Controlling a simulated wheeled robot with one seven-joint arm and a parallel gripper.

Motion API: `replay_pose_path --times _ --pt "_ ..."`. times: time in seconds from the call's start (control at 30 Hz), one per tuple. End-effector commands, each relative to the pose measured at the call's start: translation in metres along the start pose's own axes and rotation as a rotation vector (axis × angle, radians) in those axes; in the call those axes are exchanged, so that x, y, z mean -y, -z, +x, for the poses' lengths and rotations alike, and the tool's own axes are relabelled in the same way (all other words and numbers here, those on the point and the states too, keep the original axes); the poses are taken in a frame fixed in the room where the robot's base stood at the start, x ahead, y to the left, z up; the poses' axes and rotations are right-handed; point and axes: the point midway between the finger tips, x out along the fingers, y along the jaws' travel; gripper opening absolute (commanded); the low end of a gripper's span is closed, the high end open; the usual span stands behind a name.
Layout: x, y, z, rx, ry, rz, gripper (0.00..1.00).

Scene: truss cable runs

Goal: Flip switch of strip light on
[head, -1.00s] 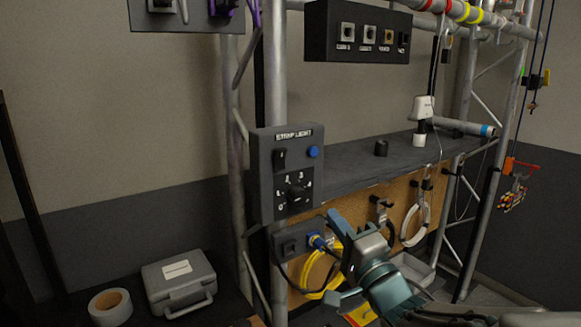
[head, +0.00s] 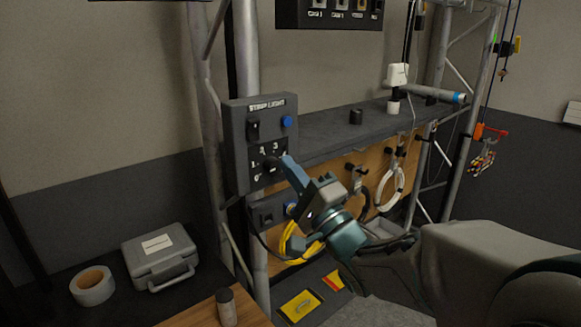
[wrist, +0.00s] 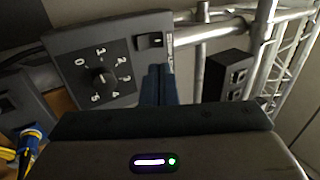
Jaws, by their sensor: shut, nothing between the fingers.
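The strip light box (head: 239,142) is a grey panel fixed to the truss post, with a label along its top. In the wrist view the fingers (wrist: 158,85) point at the box edge just below the switch (wrist: 150,41), beside the dial (wrist: 100,77). I cannot tell whether the fingers touch the box.
A socket box (head: 268,212) with a blue plug and yellow cable hangs below. A grey case (head: 160,257) and tape roll (head: 92,286) lie at lower left. Another panel (head: 330,15) hangs above.

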Motion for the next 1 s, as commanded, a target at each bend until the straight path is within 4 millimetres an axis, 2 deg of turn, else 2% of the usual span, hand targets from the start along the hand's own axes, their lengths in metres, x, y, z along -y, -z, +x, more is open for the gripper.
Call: replay_pose_path --times 0.03,0.2,0.4,0.6,1.0 --pt "0.002 -0.001 0.013 0.003 0.000 0.002 0.00" --pt "0.002 -0.001 0.050 0.002 -0.001 0.002 0.00" --pt "0.001 -0.001 0.083 0.001 -0.001 0.002 0.00" --pt "0.000 -0.001 0.097 0.001 0.000 0.001 0.00" --pt "0.001 0.000 0.098 -0.001 -0.003 -0.001 0.00"
